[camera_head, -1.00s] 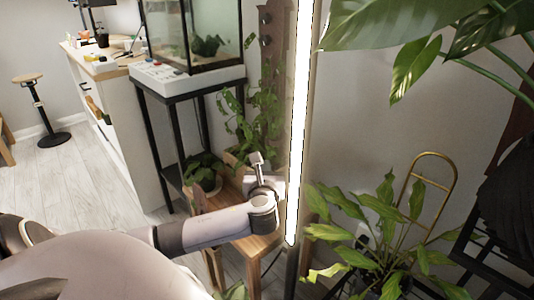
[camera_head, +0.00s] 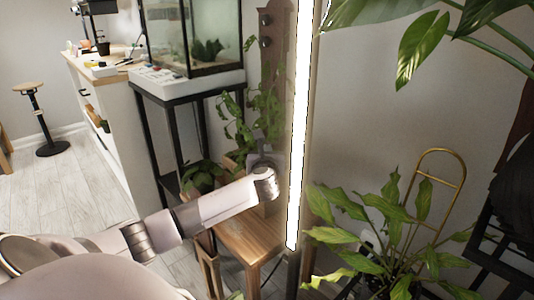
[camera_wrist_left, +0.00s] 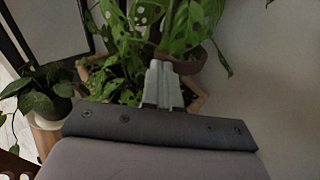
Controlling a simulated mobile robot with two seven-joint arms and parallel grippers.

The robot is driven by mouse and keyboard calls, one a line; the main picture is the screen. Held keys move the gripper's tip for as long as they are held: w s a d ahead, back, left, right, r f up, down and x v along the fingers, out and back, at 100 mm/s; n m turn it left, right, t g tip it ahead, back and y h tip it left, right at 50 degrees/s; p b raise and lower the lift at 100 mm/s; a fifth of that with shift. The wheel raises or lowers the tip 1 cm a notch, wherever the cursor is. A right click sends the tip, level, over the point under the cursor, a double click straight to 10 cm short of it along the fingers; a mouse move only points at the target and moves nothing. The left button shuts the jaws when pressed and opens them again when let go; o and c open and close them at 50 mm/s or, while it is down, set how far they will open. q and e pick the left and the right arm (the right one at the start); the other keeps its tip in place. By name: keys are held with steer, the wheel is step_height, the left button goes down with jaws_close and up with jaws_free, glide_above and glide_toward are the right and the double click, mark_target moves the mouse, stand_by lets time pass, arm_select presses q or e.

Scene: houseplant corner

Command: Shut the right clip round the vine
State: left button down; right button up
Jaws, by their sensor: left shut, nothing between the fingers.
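The vine (camera_head: 262,105) has green leaves, some with holes, and climbs against a brown upright board in the head view. Its leaves (camera_wrist_left: 190,25) fill the top middle of the left wrist view. Round dark knobs (camera_head: 264,43) show on the board above the vine; I cannot tell whether they are clips. I cannot make out the right clip in either view. My left gripper (camera_head: 264,150) is in front of the vine's lower part, its fingers hard to see there. In the left wrist view its fingers (camera_wrist_left: 162,85) are shut and empty, in front of the leaves.
A bright vertical light tube (camera_head: 298,120) stands just right of my left gripper. A wooden stool (camera_head: 250,240) is below it. A fish tank (camera_head: 200,35) on a black stand is behind left. A leafy plant (camera_head: 385,225) stands at right, and large leaves hang at top right.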

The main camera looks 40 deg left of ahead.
arm_select(q)
steer(key=shift+s+a+m+p, duration=0.1)
steer(key=shift+a+m+p, duration=0.2)
steer(key=shift+p, duration=0.1)
steer(key=shift+a+t+h, duration=0.15)
steer(key=shift+t+h, duration=0.25)
steer(key=shift+h, duration=0.2)
steer(key=shift+a+m+p, duration=0.1)
steer(key=shift+m+p, duration=0.2)
steer(key=shift+p, duration=0.05)
arm_select(e)
steer(key=shift+s+d+r, duration=0.15)
steer(key=shift+d, duration=0.35)
